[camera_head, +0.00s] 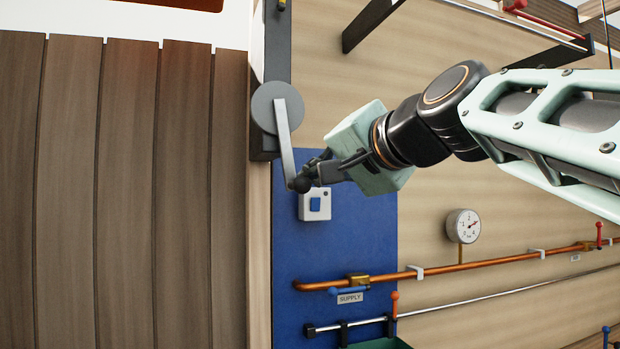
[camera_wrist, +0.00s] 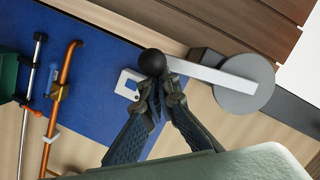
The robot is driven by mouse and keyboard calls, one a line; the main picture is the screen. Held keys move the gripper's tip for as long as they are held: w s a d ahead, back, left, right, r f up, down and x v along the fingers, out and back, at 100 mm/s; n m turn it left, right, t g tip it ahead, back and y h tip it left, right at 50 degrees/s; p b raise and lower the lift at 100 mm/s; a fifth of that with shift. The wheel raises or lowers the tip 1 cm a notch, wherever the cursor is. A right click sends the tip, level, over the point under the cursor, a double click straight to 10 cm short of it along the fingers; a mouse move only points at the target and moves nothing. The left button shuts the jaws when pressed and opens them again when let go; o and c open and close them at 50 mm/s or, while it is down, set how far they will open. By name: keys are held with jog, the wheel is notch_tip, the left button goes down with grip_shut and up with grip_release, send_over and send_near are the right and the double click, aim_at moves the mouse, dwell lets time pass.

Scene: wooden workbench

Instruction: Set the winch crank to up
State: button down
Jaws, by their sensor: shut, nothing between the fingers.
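The winch crank shows in the head view as a grey disc (camera_head: 268,108) with a flat light arm (camera_head: 284,142) pointing down and slightly right to a dark round knob (camera_head: 302,185). In the wrist view the disc (camera_wrist: 244,84) is at the right, the arm (camera_wrist: 200,74) runs left, and the black knob (camera_wrist: 152,62) is at its end. My gripper (camera_head: 314,181) comes in from the right, with its fingertips at the knob. In the wrist view my gripper (camera_wrist: 161,82) is shut, its tips just below the knob and overlapping it in the picture; I cannot tell if they touch.
A white switch box with a blue button (camera_head: 315,204) sits close below the knob on the blue panel (camera_head: 340,250). A copper pipe (camera_head: 450,268) with a gauge (camera_head: 463,226) runs lower right. A dark post (camera_head: 278,45) stands above the disc. Wooden planks (camera_head: 130,190) fill the left.

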jog(key=shift+s+a+f+m, duration=0.15)
jog(key=shift+a+f, duration=0.1)
jog(key=shift+a, duration=0.15)
jog(key=shift+s+a+f+m, duration=0.1)
jog(key=shift+a+f+m, duration=0.1)
jog(key=shift+a, duration=0.2)
jog(key=shift+r, duration=0.15)
